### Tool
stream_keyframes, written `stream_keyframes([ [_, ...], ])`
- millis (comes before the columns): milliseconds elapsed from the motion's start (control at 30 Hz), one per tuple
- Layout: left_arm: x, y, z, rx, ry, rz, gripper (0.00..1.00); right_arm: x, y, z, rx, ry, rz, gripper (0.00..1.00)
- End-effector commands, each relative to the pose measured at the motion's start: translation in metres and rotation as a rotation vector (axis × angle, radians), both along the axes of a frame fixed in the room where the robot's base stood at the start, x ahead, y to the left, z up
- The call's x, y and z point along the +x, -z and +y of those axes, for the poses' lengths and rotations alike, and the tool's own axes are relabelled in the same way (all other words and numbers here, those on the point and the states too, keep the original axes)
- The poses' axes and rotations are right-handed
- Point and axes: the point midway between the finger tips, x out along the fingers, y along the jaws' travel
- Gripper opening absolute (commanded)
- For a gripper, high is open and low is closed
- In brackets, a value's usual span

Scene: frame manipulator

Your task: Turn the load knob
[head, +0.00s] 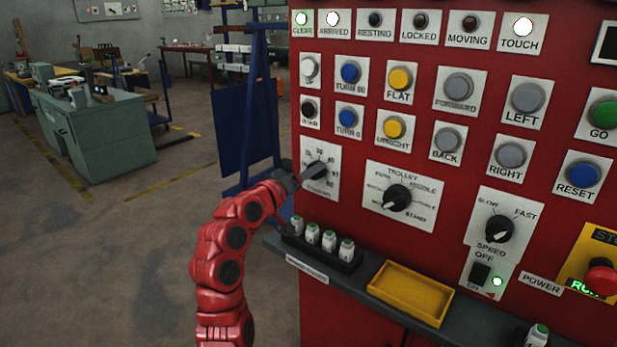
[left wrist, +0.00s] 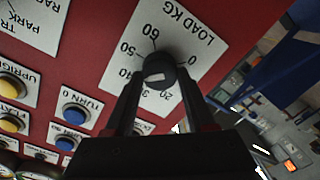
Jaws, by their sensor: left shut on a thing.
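The load knob (left wrist: 160,68) is a dark round knob on a white plate marked LOAD KG (left wrist: 198,45) in the left wrist view. The plate carries numbers from 0 up to 60 around the knob. My left gripper (left wrist: 157,80) is shut on the knob, one finger on each side. A pale mark shows on the knob's face, but I cannot tell exactly which number it points to. In the head view the knob (head: 315,171) sits at the panel's left edge, with my left gripper (head: 298,176) reaching it from the left. My right gripper is not in view.
The red panel (head: 345,225) holds several buttons, a trolley knob (head: 397,198) and a speed knob (head: 498,229). Below the load knob, a grey ledge (head: 372,277) carries white-and-green pieces (head: 329,240) and a yellow tray (head: 410,290). A red stop button (head: 601,276) is at right.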

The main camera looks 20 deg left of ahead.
Motion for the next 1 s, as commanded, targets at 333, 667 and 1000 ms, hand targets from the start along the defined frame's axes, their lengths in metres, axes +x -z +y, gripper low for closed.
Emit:
stream_keyframes([
  [333, 0.000, 0.001, 0.000, 0.004, 0.001, 0.001, 0.00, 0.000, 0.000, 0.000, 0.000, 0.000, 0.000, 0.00],
  [667, 0.000, 0.001, 0.000, 0.002, 0.001, 0.000, 0.85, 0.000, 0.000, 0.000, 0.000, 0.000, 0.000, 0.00],
  [1000, -0.013, 0.000, 0.005, 0.003, -0.001, 0.001, 0.85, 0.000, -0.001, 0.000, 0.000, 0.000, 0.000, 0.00],
])
